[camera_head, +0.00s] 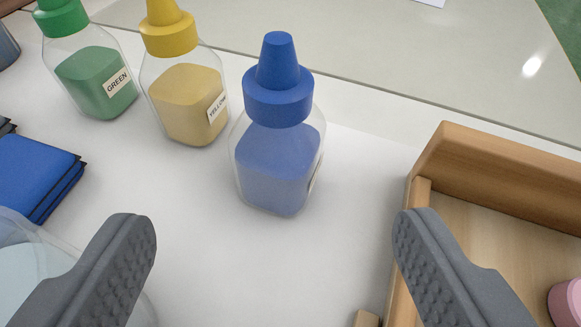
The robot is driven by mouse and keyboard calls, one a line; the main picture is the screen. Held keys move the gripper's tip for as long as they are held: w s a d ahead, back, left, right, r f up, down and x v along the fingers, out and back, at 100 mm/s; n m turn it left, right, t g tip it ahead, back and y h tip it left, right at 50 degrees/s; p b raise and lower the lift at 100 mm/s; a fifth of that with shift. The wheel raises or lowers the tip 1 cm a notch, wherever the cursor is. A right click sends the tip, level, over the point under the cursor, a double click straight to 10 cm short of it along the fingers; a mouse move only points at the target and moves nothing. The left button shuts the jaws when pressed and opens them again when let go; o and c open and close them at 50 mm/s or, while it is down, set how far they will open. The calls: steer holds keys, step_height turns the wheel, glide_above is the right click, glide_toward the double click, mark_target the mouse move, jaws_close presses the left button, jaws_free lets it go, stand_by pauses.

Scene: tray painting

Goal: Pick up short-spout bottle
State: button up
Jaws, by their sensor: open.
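A clear bottle of blue paint (278,165) with a blue cap and tapered spout stands upright on the white surface. A yellow bottle (187,100) and a green bottle (92,80) stand to its left, labelled YELLOW and GREEN. Their tops are cut off by the frame edge, so I cannot compare spout lengths. My gripper (273,222) is open and empty, with one grey finger at lower left and one at lower right. The blue bottle stands ahead of the gap between the fingers, and neither finger appears to touch it.
A wooden tray (500,150) lies at right, with a pink object (568,302) inside; my right finger overlaps its left wall in view. A blue stack with dark edges (35,175) and a clear round container (30,240) are at left. White surface is clear before the blue bottle.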

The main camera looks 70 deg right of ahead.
mark_target(277, 164)
steer(key=shift+d+f, duration=0.2)
steer(key=shift+f, duration=0.1)
steer(key=shift+b+x, duration=1.05)
steer(key=shift+x, duration=2.4)
steer(key=shift+w+r, duration=0.1)
steer(key=c, duration=0.8)
